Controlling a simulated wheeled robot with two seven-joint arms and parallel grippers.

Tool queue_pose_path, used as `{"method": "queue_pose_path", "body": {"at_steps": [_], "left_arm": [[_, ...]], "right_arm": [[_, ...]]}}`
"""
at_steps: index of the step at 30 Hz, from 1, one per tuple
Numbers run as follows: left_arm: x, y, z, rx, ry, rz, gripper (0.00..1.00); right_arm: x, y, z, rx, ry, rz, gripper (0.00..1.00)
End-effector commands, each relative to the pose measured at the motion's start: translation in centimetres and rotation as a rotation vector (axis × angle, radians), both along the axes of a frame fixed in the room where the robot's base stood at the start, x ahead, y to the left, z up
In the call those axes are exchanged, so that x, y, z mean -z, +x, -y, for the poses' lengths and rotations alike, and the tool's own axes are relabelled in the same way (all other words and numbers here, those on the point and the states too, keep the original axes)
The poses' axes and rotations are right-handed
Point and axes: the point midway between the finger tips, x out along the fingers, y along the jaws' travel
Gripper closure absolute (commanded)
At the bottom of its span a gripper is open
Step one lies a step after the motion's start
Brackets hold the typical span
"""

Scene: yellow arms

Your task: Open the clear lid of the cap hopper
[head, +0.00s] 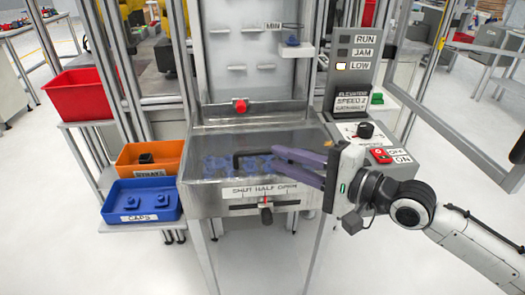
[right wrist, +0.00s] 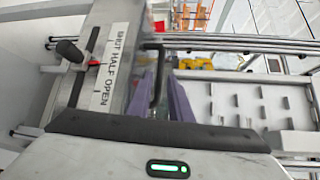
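The cap hopper (head: 205,205) is a grey metal box in the middle of the head view. Its clear lid (head: 215,142) lies flat over blue caps, with a black bar handle (head: 238,161) on it. The handle also shows in the right wrist view (right wrist: 157,80). My right gripper (head: 274,155) comes from the right, low over the lid. Its two purple fingers are apart, one on each side of the handle in the right wrist view (right wrist: 160,90). Contact with the handle cannot be told. My left gripper is not in view.
A slider (head: 265,213) marked shut, half, open is on the hopper front. A control panel (head: 375,145) with a red switch stands right. Orange (head: 128,168), blue (head: 118,205) and red (head: 75,97) bins stand left. A pegged upright panel (head: 250,60) rises behind the lid.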

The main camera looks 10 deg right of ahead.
Motion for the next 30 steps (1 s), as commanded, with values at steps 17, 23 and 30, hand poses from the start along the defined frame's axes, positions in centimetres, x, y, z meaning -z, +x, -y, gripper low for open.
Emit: {"method": "queue_pose_path", "body": {"at_steps": [17, 23, 30], "left_arm": [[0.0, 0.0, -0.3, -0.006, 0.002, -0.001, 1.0], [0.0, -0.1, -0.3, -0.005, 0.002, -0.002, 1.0], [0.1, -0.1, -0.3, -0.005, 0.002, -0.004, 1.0]], "right_arm": [[0.8, 4.3, -4.4, 0.0, -0.004, 0.001, 0.82], [0.8, 4.2, -4.3, -0.001, -0.003, 0.001, 0.88], [0.8, 4.2, -4.3, -0.001, -0.003, 0.001, 1.0]]}}
